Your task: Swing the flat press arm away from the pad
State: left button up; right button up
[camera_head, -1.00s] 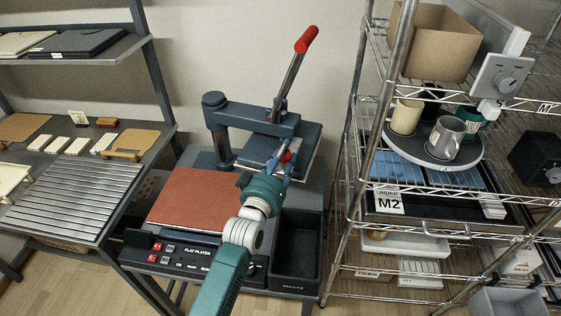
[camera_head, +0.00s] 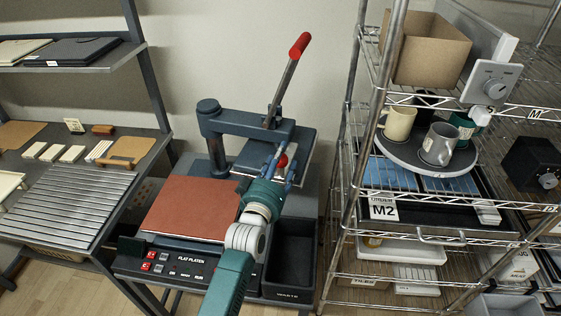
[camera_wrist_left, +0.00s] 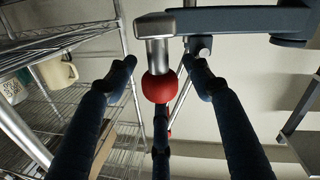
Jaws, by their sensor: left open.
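The press (camera_head: 245,120) has a blue-grey arm on a post at the back left. Its arm points right, and the upper plate (camera_head: 302,140) hangs to the right of the red-brown pad (camera_head: 192,203), which is bare. A red ball knob (camera_head: 282,160) hangs from the arm. My left gripper (camera_head: 281,170) is open at the knob. In the left wrist view the red knob (camera_wrist_left: 161,87) is between the two spread fingers (camera_wrist_left: 163,72), with gaps on both sides. My right gripper is not in view.
A red-tipped lever (camera_head: 300,45) rises from the press arm. A black bin (camera_head: 291,250) sits right of the pad. A wire rack (camera_head: 347,200) with mugs on a round tray (camera_head: 385,140) stands close at right. A slatted bench (camera_head: 70,205) is at left.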

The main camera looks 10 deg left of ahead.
pick_arm(q)
jog(key=shift+s+a, duration=0.1)
jog(key=shift+s, duration=0.45)
jog(key=s+a, duration=0.1)
jog(key=s, duration=0.9)
jog(key=shift+s+a, duration=0.2)
jog(key=shift+s, duration=0.2)
